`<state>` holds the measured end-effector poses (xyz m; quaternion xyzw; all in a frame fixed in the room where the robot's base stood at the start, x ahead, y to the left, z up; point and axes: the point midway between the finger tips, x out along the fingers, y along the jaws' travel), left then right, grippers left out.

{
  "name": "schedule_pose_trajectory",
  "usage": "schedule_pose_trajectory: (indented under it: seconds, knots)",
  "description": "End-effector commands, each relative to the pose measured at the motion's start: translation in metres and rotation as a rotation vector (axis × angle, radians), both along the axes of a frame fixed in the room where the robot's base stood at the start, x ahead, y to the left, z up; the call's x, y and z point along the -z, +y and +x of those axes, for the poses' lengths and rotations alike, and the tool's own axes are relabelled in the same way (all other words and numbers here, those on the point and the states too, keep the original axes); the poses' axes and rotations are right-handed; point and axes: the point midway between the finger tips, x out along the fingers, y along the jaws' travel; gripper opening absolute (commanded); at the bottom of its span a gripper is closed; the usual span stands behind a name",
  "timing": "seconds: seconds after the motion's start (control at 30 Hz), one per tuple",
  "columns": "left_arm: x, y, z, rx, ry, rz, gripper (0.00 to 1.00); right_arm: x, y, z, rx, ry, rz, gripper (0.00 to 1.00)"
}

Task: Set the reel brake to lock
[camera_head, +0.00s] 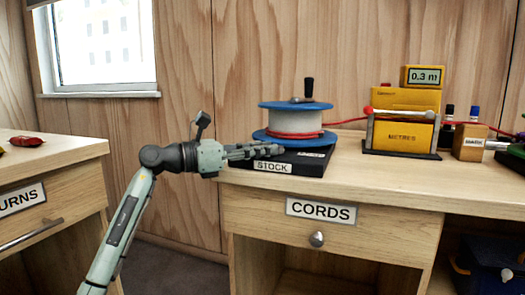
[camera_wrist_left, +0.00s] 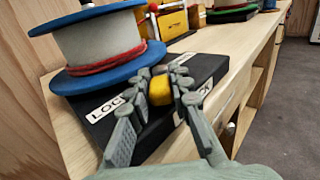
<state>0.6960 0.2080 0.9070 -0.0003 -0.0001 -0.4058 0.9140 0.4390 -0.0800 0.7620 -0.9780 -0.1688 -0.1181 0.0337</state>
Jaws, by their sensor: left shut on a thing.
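The reel (camera_head: 296,120) has blue flanges, a pale drum, some red cord and a black crank handle. It stands on a black base (camera_head: 312,163) with a STOCK label on its front. The reel also shows in the wrist view (camera_wrist_left: 100,40). A yellow brake knob (camera_wrist_left: 160,90) sits at the base, beside a white label partly reading LOC (camera_wrist_left: 108,107). My left gripper (camera_head: 280,151) is at the front of the base, its fingers shut around the yellow knob. The fingers hide the knob in the head view. My right gripper is not in view.
The reel's base stands on the CORDS bench (camera_head: 380,186). A yellow METRES counter (camera_head: 404,120) with a 0.3 m display (camera_head: 423,76) stands to the right, with red cord running past it. A wooden pen block (camera_head: 470,142) is farther right. Another bench (camera_head: 60,150) is at left.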

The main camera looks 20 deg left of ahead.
Motion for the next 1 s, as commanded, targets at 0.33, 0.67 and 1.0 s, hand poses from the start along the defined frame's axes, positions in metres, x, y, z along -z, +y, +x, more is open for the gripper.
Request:
schedule_pose_trajectory:
  seconds: [0.33,0.67,1.0]
  knots:
    - [0.001,0.0,0.0,-0.001,0.001,0.001,0.41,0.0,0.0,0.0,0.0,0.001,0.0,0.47]
    - [0.001,0.009,-0.007,-0.003,0.001,0.002,0.41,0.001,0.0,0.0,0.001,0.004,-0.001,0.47]
    - [0.002,0.06,-0.053,-0.005,0.005,0.004,0.41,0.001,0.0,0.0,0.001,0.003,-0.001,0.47]
